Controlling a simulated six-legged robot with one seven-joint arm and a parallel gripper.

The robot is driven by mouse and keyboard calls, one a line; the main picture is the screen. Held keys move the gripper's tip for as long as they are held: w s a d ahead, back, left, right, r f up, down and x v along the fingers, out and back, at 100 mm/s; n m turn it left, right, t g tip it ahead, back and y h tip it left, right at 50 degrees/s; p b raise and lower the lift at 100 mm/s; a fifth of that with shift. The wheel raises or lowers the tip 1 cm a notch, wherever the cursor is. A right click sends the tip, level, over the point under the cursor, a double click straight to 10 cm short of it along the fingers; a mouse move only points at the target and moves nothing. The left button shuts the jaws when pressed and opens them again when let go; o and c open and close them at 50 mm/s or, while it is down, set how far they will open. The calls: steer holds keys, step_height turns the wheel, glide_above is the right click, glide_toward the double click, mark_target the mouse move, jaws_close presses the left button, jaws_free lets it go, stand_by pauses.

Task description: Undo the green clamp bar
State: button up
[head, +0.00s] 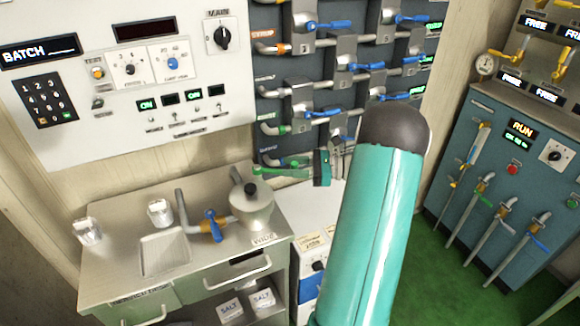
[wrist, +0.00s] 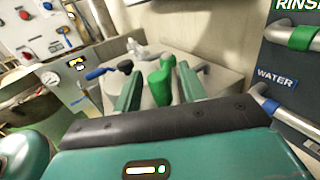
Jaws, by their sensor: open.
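The green clamp bar (head: 262,169) shows as a small green piece just behind the steel pot (head: 252,210) on the counter. In the wrist view the bar (wrist: 160,84) is a green, rounded piece lying between my two fingers. My gripper (head: 287,167) reaches in from the right at the bar, its fingers pointing left. In the wrist view my gripper (wrist: 161,72) has its teal fingers spread apart, with a gap visible on each side of the bar near the tips. Contact with the bar cannot be told. The bar's far end is partly hidden.
A valve with a blue handle (head: 212,226) stands left of the pot on the steel counter (head: 110,235). The valve panel (head: 275,100) rises close behind my gripper. A blue cabinet with levers (head: 500,170) stands right. Green floor (head: 440,265) is clear between.

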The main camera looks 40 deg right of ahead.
steer(key=v, duration=1.3)
steer(key=shift+c, duration=0.2)
